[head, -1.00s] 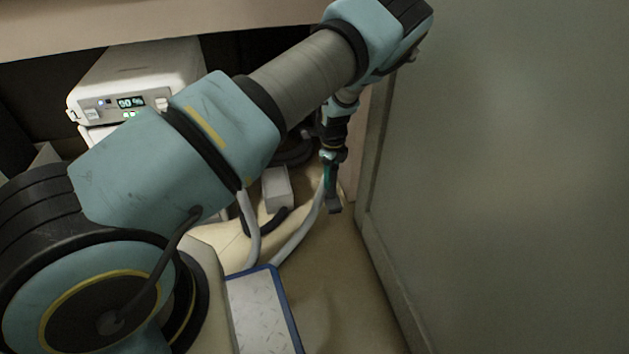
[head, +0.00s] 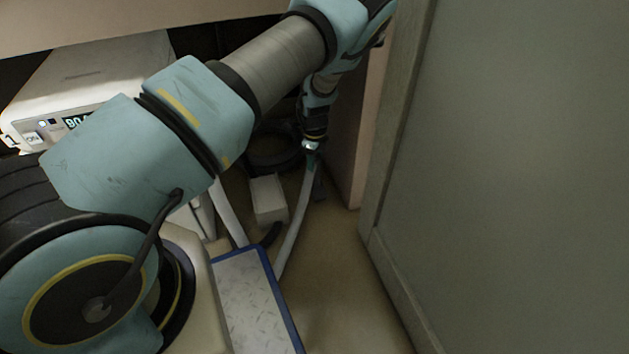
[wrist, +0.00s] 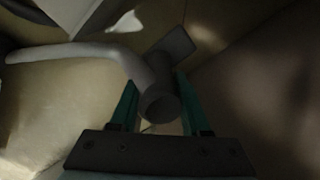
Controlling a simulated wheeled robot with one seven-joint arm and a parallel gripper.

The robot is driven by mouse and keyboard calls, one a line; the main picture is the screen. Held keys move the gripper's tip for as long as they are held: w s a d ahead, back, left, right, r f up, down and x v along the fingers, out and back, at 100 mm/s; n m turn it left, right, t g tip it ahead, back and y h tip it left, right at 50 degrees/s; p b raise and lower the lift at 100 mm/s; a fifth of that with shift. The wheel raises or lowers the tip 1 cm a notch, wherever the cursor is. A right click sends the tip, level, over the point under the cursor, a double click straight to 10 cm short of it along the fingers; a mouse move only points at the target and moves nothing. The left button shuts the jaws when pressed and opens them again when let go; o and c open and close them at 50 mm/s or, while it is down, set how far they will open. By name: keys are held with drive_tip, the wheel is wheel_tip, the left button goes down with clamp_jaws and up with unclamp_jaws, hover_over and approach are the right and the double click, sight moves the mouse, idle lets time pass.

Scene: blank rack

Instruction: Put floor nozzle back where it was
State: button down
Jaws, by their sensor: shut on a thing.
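The wrist view is dark, and I cannot tell whether the nozzle touches the floor.
A grey panel or door (head: 510,180) fills the right side. A pinkish upright (head: 367,135) stands close right of my gripper. A white box (head: 268,199) and a dark coil (head: 272,152) lie to the left. A white unit with a display (head: 95,80) is farther left. Floor (head: 345,270) is clear in front.

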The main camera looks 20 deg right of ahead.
drive_tip(key=shift+f+b, duration=1)
drive_tip(key=shift+f, duration=1.35)
drive_tip(key=shift+f, duration=0.1)
drive_tip(key=shift+c, duration=1.8)
unclamp_jaws()
wheel_tip(320, 180, up, 8)
drive_tip(key=p, duration=0.3)
drive_tip(key=shift+f, duration=0.15)
